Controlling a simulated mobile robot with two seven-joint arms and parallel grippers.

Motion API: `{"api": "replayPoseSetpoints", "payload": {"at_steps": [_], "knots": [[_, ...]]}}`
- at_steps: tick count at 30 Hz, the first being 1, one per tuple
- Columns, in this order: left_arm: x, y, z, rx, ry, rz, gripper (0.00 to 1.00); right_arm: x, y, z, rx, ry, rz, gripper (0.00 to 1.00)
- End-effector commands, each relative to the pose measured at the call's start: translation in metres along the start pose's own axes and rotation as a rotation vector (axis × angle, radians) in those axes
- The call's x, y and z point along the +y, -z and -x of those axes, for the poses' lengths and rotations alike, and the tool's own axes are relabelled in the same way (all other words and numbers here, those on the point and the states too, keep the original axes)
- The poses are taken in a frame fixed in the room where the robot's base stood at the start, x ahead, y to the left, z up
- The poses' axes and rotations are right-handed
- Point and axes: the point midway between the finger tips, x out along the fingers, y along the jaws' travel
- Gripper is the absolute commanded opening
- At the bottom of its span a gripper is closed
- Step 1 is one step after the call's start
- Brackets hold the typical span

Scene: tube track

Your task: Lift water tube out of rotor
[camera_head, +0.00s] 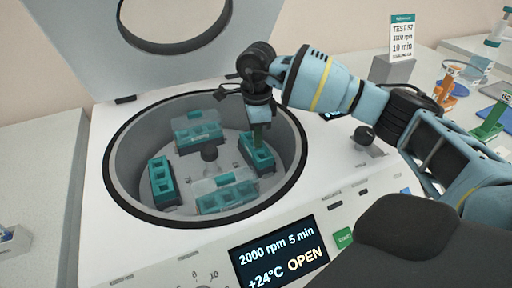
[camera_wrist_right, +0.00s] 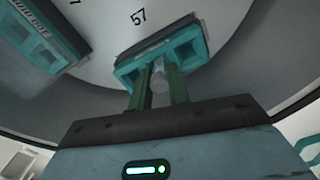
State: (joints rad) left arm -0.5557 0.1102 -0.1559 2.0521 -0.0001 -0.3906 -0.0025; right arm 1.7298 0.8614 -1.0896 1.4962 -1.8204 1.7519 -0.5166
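The water tube (camera_wrist_right: 158,77) is a clear, pale tube in a teal bucket (camera_wrist_right: 190,50) of the rotor, near the mark 57, in the right wrist view. My right gripper (camera_wrist_right: 160,82) has its two green fingers on either side of the tube, with no clear gap, so it looks shut on it. In the head view my right gripper (camera_head: 258,138) reaches down into the centrifuge bowl above the right-hand bucket (camera_head: 257,158). The tube is too small to make out there. The rotor (camera_head: 211,178) is grey. My left gripper is not in view.
Other teal buckets stand at the rotor's back (camera_head: 197,130), left (camera_head: 161,182) and front (camera_head: 226,193). The centrifuge lid (camera_head: 90,40) is raised behind. The display (camera_head: 278,254) reads OPEN. Racks and a sign (camera_head: 402,38) stand at the right.

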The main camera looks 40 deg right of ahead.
Motion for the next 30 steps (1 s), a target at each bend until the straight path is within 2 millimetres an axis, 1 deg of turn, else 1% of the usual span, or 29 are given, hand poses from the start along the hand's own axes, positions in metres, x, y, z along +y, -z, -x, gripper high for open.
{"api": "replayPoseSetpoints", "payload": {"at_steps": [2, 9, 13, 17, 24, 27, 30], "knots": [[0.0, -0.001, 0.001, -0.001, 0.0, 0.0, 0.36, 0.0, 0.0, 0.0, 0.0, 0.0, 0.0, 0.05], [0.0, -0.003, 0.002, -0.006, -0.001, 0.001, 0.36, 0.0, 0.0, 0.001, 0.0, 0.0, 0.0, 0.05], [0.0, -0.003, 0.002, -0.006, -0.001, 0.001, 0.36, 0.0, 0.0, 0.01, -0.001, 0.001, 0.0, 0.05], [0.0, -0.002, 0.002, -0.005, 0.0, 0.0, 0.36, -0.001, -0.001, 0.031, -0.003, 0.003, 0.0, 0.05], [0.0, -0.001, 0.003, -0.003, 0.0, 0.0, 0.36, -0.001, -0.001, 0.075, -0.003, 0.002, -0.001, 0.05], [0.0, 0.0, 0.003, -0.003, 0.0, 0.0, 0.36, -0.001, -0.001, 0.088, -0.002, 0.002, 0.0, 0.05], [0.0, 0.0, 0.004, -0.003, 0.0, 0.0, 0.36, 0.0, -0.001, 0.096, -0.001, 0.0, 0.0, 0.05]]}}
